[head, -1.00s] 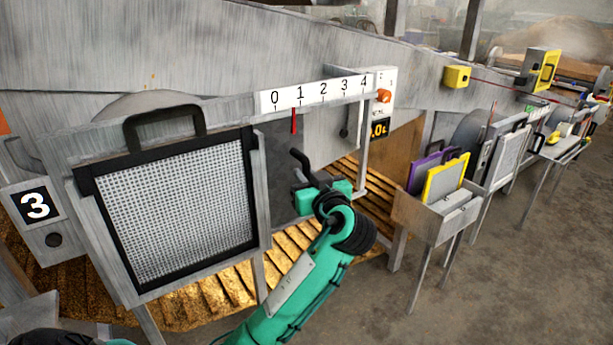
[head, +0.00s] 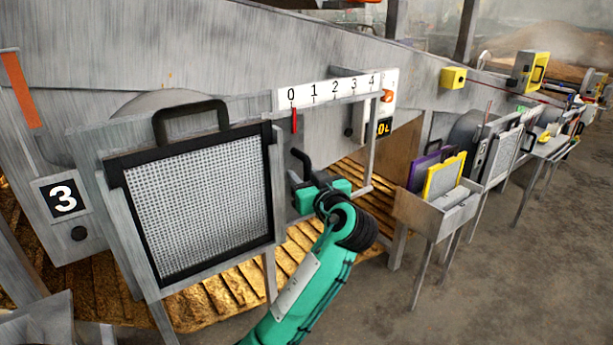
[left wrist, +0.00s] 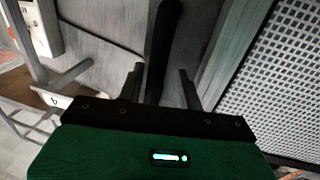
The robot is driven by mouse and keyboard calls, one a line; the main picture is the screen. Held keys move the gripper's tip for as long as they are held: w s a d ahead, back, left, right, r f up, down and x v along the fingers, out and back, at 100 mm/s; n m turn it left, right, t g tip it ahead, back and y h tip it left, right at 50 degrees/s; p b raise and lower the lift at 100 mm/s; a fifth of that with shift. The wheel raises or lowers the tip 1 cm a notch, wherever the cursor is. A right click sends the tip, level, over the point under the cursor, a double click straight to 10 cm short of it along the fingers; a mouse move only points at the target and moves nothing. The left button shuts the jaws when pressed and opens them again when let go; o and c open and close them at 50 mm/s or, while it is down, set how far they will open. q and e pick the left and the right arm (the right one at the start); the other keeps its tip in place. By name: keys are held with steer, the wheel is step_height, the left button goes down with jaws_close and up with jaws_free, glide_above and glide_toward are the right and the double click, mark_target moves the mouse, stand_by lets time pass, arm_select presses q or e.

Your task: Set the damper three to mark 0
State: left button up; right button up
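The number plate (head: 62,198) reads 3 and stands left of a framed mesh screen (head: 200,205). Above and right of the screen is a white scale (head: 325,92) marked 0 to 4. A red pointer (head: 294,120) hangs just under the 0 mark, at most a hair to its right. A black damper handle (head: 301,160) sits below the pointer. My left gripper (head: 308,188) is at this handle. In the left wrist view a black bar (left wrist: 160,45) runs between its two spread fingers (left wrist: 161,85), with narrow gaps seen beside it. My right gripper is out of view.
The mesh screen's frame stands close left of my left gripper. A grey post (head: 371,150) stands to its right. Further right is a grey stand (head: 437,210) with purple and yellow framed panels. Open floor lies at lower right.

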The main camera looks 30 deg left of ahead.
arm_select(q)
steer(key=shift+s+r, duration=0.1)
